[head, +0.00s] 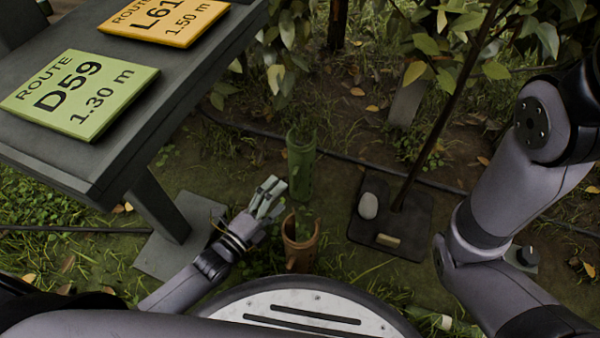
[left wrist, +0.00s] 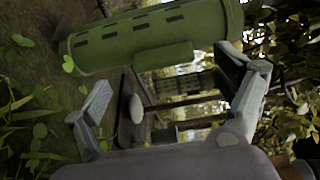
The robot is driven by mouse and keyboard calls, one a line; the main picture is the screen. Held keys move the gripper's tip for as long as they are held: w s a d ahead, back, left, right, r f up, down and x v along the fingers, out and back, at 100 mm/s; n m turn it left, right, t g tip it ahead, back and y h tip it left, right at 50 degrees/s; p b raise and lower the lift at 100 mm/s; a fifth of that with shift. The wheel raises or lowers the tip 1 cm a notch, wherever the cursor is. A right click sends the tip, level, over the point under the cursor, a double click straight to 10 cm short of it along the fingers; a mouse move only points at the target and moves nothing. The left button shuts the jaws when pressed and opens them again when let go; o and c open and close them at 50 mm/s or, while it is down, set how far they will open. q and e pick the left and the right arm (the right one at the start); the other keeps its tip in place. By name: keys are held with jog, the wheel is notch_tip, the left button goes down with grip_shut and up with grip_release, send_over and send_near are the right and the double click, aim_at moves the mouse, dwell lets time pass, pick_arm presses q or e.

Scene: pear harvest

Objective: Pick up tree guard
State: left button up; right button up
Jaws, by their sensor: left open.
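The tree guard, a green slotted tube (head: 301,165), stands upright near the middle of the head view. In the left wrist view the tree guard (left wrist: 150,38) fills the top, lying across the picture, with dark slots and a raised pad along its side. My left gripper (head: 270,198) is open and empty, just left of and below the guard in the head view. Its two fingers are spread in the left wrist view (left wrist: 172,85), with the guard beyond them. I cannot tell the exact gap. My right gripper is out of view.
A brown pot-like tube (head: 300,256) with greenery stands in front of the guard. A dark base plate (head: 410,232) with a pole and a pale stone (head: 368,206) lies to the right. A dark table (head: 150,100) with route signs is at the left. Bushes stand behind.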

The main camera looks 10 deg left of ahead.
aim_at(293, 183)
pick_arm(q)
jog(key=b+x, duration=0.2)
jog(key=x, duration=0.2)
jog(key=shift+d+r+b, duration=0.1)
jog(key=shift+d+b, duration=0.2)
jog(key=shift+b, duration=0.05)
jog(key=shift+c, duration=0.5)
jog(key=c, duration=1.2)
